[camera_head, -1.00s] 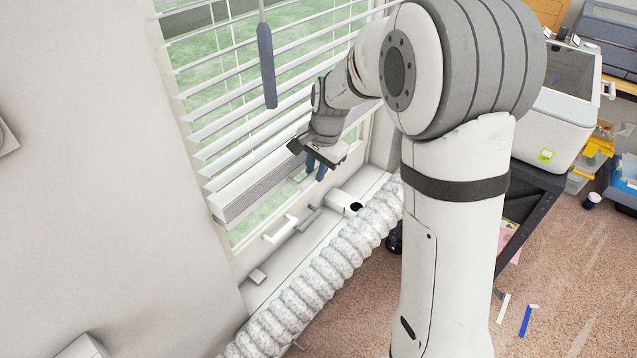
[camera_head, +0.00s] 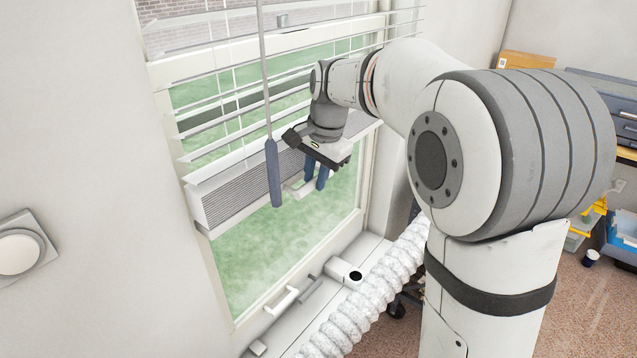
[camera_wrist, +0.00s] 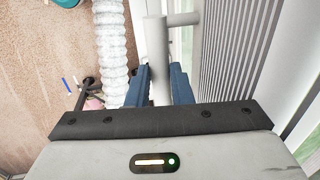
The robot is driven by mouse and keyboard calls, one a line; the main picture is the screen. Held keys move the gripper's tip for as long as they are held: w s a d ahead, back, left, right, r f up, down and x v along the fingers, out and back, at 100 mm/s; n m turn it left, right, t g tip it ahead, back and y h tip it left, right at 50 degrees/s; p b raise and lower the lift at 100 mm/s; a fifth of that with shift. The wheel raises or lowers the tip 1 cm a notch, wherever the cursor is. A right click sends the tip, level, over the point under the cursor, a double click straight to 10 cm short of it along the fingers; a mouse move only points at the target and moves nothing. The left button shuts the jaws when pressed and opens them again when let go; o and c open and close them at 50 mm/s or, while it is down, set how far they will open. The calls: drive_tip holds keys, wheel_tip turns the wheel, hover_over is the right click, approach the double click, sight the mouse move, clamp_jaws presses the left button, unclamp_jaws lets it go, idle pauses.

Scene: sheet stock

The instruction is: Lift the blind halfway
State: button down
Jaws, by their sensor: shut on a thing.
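The white blind (camera_head: 230,190) hangs over the window in the head view. Its lower slats are gathered in a thick stack, with open glass below, and the upper slats are spread apart. A white handle (camera_head: 297,190) stands out from the bottom of the stack. My gripper (camera_head: 316,183) has its blue fingers on this handle. In the wrist view, the handle (camera_wrist: 157,55) passes between the two fingers (camera_wrist: 160,88), and the stacked slats (camera_wrist: 228,60) are close on the right. The exact finger contact is partly hidden by the gripper body.
A tilt wand (camera_head: 273,172) with a blue-grey grip hangs in front of the blind, left of my gripper. Below are a sill with a white window handle (camera_head: 281,300) and a ribbed white hose (camera_head: 375,285). A round wall switch (camera_head: 18,252) is at left.

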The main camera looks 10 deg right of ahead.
drive_tip(key=shift+r, duration=0.1)
drive_tip(key=c, duration=1.3)
unclamp_jaws()
wheel_tip(320, 180, up, 8)
drive_tip(key=s+d+b, duration=0.1)
drive_tip(key=shift+f+b, duration=0.2)
drive_tip(key=shift+b, duration=0.1)
drive_tip(key=s+d+f+n+t+b, duration=0.1)
drive_tip(key=s+d+f+n+b, duration=0.2)
drive_tip(key=s+f, duration=0.7)
drive_tip(key=s+d+f+n+h+b, duration=0.1)
drive_tip(key=s+d+f+n+b, duration=0.3)
drive_tip(key=s+f, duration=0.7)
drive_tip(key=s+d+n, duration=0.1)
drive_tip(key=s, duration=0.2)
drive_tip(key=shift+s+f+n+t+h, duration=0.2)
drive_tip(key=shift+s+n+t+h, duration=0.1)
drive_tip(key=shift+s+n+t, duration=0.1)
